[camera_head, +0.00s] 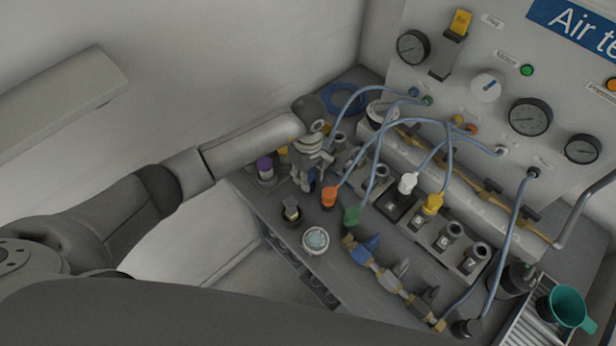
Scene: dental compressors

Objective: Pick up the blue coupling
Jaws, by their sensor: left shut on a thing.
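My left gripper (305,182) reaches in from the left, pointing down over the left part of the bench. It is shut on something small. A small patch of blue (312,185) shows at its fingertips, which fits the blue coupling, but the fingers hide most of it. An orange coupling (329,196) and a green coupling (352,215) on hoses are just to the right of the gripper. A white coupling (408,183) and a yellow coupling (432,204) sit in the row of numbered holders further right. My right gripper is not in view.
The grey bench (390,285) carries a purple-topped container (265,169), a round white dish (316,240) and a brass manifold with a blue part (364,249). Blue hoses (450,150) loop from the gauge panel (470,85). A teal funnel (566,308) stands at right.

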